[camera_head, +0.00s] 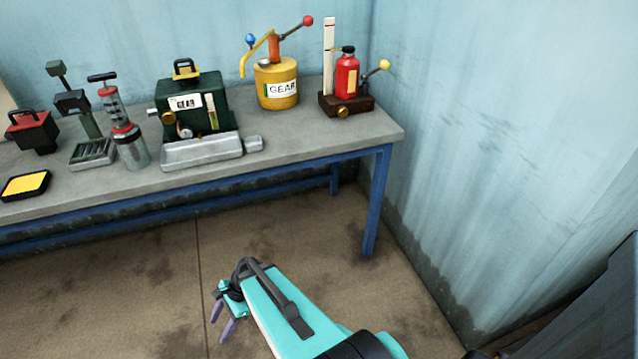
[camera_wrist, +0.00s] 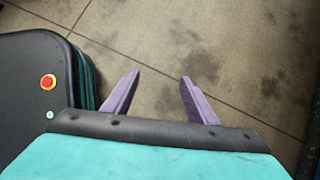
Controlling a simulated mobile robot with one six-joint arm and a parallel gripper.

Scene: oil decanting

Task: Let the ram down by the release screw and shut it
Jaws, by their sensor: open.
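A red bottle jack (camera_head: 347,75) with a black top stands on a dark reddish-brown base (camera_head: 350,106) at the right end of the bench. A brass knob (camera_head: 342,112) at the front of the base looks like the release screw; its setting is too small to tell. A pump lever (camera_head: 379,70) with a yellow ball sticks out to the right. An upright white scale (camera_head: 329,52) stands at the left of the jack. My gripper (camera_head: 221,330) is open and empty, low over the floor in front of the bench. It also shows in the wrist view (camera_wrist: 158,84).
The grey bench (camera_head: 290,128) carries a yellow GEAR pump can (camera_head: 277,95), a green GEAR tank (camera_head: 200,105), a silver tray (camera_head: 200,152) and several other tools at the left. A corrugated wall (camera_head: 480,120) rises right of the bench. The floor (camera_head: 150,270) in front is clear.

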